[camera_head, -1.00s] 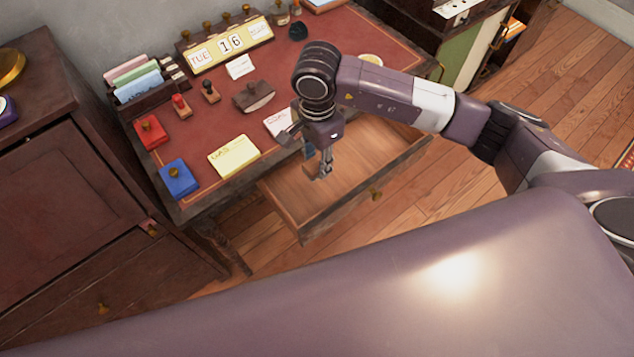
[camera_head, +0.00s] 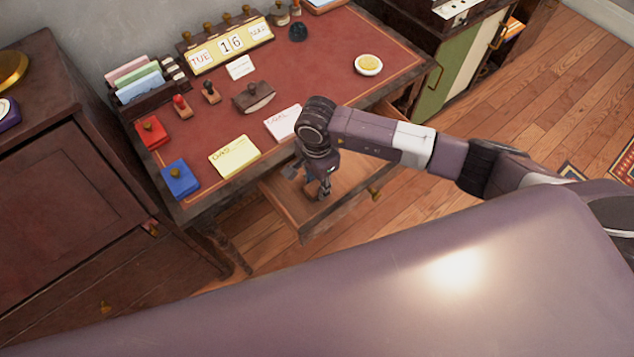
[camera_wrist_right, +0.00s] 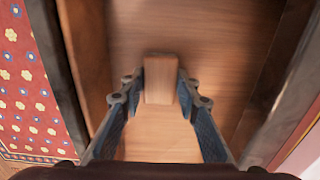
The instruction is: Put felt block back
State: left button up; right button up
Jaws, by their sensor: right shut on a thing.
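In the right wrist view the felt block (camera_wrist_right: 159,82) shows as a small block with a plain wood-coloured top. It is between the fingers of my right gripper (camera_wrist_right: 158,88), which is shut on it. In the head view my right gripper (camera_head: 319,190) points down inside the open desk drawer (camera_head: 290,207). The block cannot be made out clearly there. I cannot tell whether it touches the drawer floor. My left gripper is not in view.
The drawer walls stand close around my right gripper. On the red desk (camera_head: 330,70) are a yellow card (camera_head: 233,156), a white card (camera_head: 284,122), a dark rocker-shaped thing (camera_head: 254,96), a blue box (camera_head: 179,178) and a small bowl (camera_head: 368,65).

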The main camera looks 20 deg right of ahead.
aim_at(317, 186)
jog(key=shift+f, duration=0.1)
jog(key=o, duration=1)
notch_tip(317, 186, up, 12)
jog(key=shift+r+b, duration=0.15)
jog(key=shift+b, duration=0.3)
